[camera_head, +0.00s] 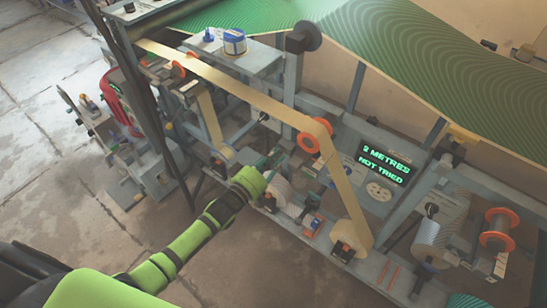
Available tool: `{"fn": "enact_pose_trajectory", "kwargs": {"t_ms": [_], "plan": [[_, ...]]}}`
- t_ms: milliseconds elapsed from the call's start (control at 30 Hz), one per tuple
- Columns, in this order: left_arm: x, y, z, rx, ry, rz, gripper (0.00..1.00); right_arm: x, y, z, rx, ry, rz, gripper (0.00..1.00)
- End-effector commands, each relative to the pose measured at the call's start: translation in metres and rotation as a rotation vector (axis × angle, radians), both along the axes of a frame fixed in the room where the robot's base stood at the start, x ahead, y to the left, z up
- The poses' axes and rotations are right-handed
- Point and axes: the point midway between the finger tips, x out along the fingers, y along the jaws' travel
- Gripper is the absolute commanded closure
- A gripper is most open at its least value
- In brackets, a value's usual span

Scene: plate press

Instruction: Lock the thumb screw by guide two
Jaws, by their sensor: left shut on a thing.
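My left arm reaches in from the lower left, and its gripper (272,164) is at the front rail of the press. It is shut on a small part there, taken to be the thumb screw, which the hand and the small size hide. An orange-flanged guide roller (309,143) is just up and right of the gripper, with the tan web (245,92) running over it. Which guide is number two cannot be read. Whether the screw is tight cannot be told. My right gripper is not in view.
A dark display (384,164) reads "2 METRES NOT TRIED" in green. A grey roller (434,237) and an orange-flanged spool (498,230) stand at the right. A blue and white tin (234,41) sits on the upper shelf.

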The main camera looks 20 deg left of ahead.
Motion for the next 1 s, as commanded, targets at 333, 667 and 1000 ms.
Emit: {"fn": "enact_pose_trajectory", "kwargs": {"t_ms": [333, 667, 1000], "plan": [[-0.0002, -0.0005, -0.0006, 0.11, -0.04, 0.0, 1.0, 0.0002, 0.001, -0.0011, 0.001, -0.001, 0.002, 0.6], [-0.0003, -0.0008, -0.0017, 0.378, -0.138, 0.001, 1.0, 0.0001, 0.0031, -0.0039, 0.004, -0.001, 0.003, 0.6], [-0.0005, -0.0015, -0.003, 0.682, -0.249, 0.001, 1.0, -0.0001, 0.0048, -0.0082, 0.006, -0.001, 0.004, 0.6]]}}
